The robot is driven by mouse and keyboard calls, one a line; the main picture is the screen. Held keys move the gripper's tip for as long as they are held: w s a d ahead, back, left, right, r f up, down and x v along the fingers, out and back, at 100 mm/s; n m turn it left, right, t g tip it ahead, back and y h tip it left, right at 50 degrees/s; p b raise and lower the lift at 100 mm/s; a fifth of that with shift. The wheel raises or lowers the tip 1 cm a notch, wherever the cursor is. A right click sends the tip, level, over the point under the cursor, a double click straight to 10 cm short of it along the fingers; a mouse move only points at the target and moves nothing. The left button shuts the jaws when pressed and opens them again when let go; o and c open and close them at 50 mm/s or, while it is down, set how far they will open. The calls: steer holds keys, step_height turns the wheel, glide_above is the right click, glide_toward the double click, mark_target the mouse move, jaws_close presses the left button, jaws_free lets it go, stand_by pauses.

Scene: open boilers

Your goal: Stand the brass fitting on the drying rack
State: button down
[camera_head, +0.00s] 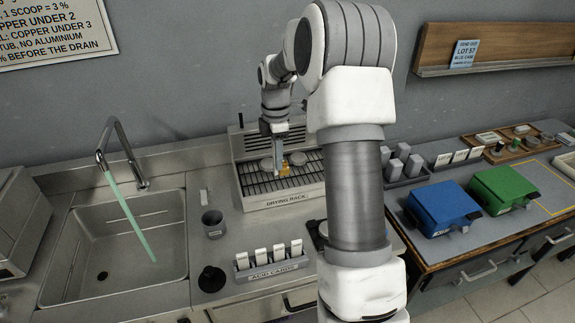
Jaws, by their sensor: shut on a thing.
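The drying rack (252,188) is a steel unit with a dark slatted shelf, a vented back and a front edge lettered DRYING RACK. My gripper (279,160) points down over the shelf, small in the view and partly hidden by its own wrist. It is shut on the brass fitting (285,169), of which a small yellow-brown patch shows at the jaw tips. I cannot tell whether the fitting touches the slats or is held just above them. Its tilt is too small to make out.
Pale round pieces (267,164) lie on the shelf close to the gripper. A sink (120,240) with a tap is at left. Blue (440,207) and green (503,187) boxes are at right.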

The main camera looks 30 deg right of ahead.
steer(key=shift+w+a+f+p, duration=0.6)
steer(key=shift+w+f, duration=1.2)
steer(key=shift+w, duration=0.05)
steer(key=shift+w+a+f+p, duration=0.65)
steer(key=shift+w+f, duration=1.15)
steer(key=shift+f, duration=0.05)
steer(key=shift+w+a+f+p, duration=0.6)
steer(key=shift+w+f, duration=1.2)
steer(key=shift+w, duration=0.05)
steer(key=shift+f, duration=0.2)
steer(key=c, duration=0.6)
jaws_free()
steer(key=shift+c, duration=0.2)
